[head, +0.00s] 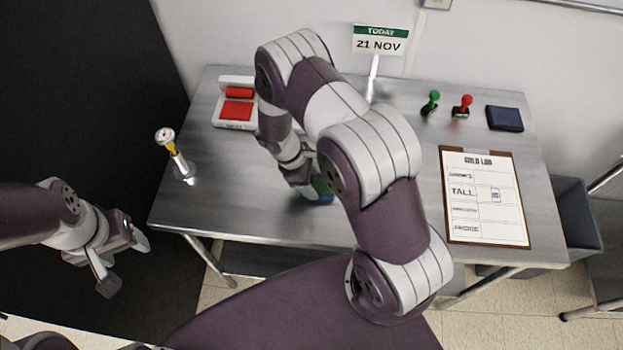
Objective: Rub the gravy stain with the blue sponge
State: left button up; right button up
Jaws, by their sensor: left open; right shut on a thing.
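The blue sponge (322,196) shows only in part, a small blue and green patch at the middle of the steel table (240,190). My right gripper (310,191) is shut on it, low over the tabletop. I cannot tell whether the sponge touches the table. No gravy stain is visible; my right arm hides much of the table's middle. My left gripper (126,264) is open and empty, off the table's left front edge.
A red and white device (237,108) stands at the back left, a dial-topped probe (173,150) at the left edge. Behind are a date sign (380,42), green (431,103) and red (463,105) stamps and a dark pad (505,118). A clipboard (484,198) lies right; a grey bin (575,215) stands beyond.

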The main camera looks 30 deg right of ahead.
jog(key=shift+w+d+r+p, duration=0.35)
jog(key=shift+w+r+p, duration=0.35)
jog(key=shift+r, duration=0.1)
jog(key=r, duration=0.1)
jog(key=r+p, duration=0.1)
jog(key=s+r+p, duration=0.1)
jog(key=r, duration=0.1)
jog(key=shift+a, duration=0.25)
jog(key=shift+w+d+r+p, duration=0.1)
jog(key=shift+w+r+p, duration=0.05)
jog(key=shift+r+p, duration=0.35)
jog(key=shift+w+d+r+p, duration=0.15)
jog(key=shift+r+p, duration=0.25)
jog(key=shift+p, duration=0.2)
jog(key=shift+a+r, duration=0.1)
jog(key=shift+r, duration=0.15)
pick_arm(q)
notch_tip(320, 180, up, 6)
jog(key=d, duration=0.1)
pick_arm(e)
jog(key=shift+s+a+r, duration=0.1)
jog(key=shift+s+r, duration=0.1)
jog(key=shift+s, duration=0.05)
pick_arm(q)
jog(key=shift+w, duration=0.2)
pick_arm(e)
jog(key=shift+w+f, duration=0.1)
jog(key=shift+w, duration=0.05)
